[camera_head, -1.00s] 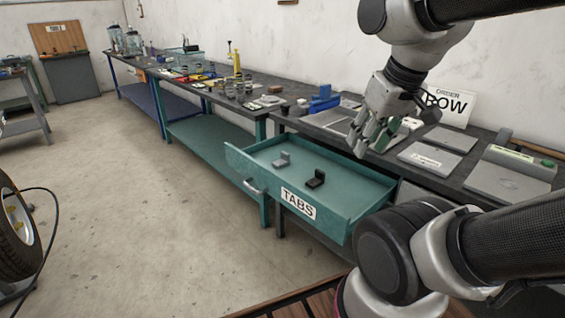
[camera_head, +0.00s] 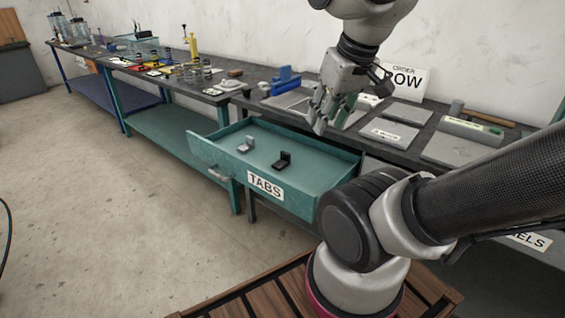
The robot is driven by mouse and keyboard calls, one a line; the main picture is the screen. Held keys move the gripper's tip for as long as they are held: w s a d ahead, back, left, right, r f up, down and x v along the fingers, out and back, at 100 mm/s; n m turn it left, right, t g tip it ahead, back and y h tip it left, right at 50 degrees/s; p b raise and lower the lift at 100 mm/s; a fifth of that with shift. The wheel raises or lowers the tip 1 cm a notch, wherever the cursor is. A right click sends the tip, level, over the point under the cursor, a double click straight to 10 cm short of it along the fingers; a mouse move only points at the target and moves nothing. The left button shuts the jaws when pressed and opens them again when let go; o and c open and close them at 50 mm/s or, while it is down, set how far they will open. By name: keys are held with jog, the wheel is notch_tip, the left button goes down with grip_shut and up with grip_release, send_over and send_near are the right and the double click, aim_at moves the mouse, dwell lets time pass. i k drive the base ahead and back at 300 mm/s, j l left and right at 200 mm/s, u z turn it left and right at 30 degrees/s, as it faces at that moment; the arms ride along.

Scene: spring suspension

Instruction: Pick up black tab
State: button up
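The black tab (camera_head: 281,160) lies in the open teal drawer (camera_head: 225,152), whose front bears a "TABS" label (camera_head: 265,186). A grey tab (camera_head: 246,144) lies to its left in the same drawer. My gripper (camera_head: 320,122) points downward above the back right part of the drawer, near the bench edge, up and to the right of the black tab and apart from it. Its fingers look spread, with a green thing visible beside or behind them. I cannot tell whether that green thing belongs to the gripper.
A dark bench (camera_head: 425,148) runs behind the drawer with grey plates, a blue fixture (camera_head: 285,80) and an "ORDER ROW" sign (camera_head: 405,80). Another bench to the left carries several small parts and a yellow bottle (camera_head: 193,45). The floor in front at left is clear.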

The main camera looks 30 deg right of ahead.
aim_at(285, 157)
jog(key=z, duration=2.05)
jog(key=u, duration=1.45)
jog(key=i+j+z, duration=0.25)
jog(key=i+j, duration=0.25)
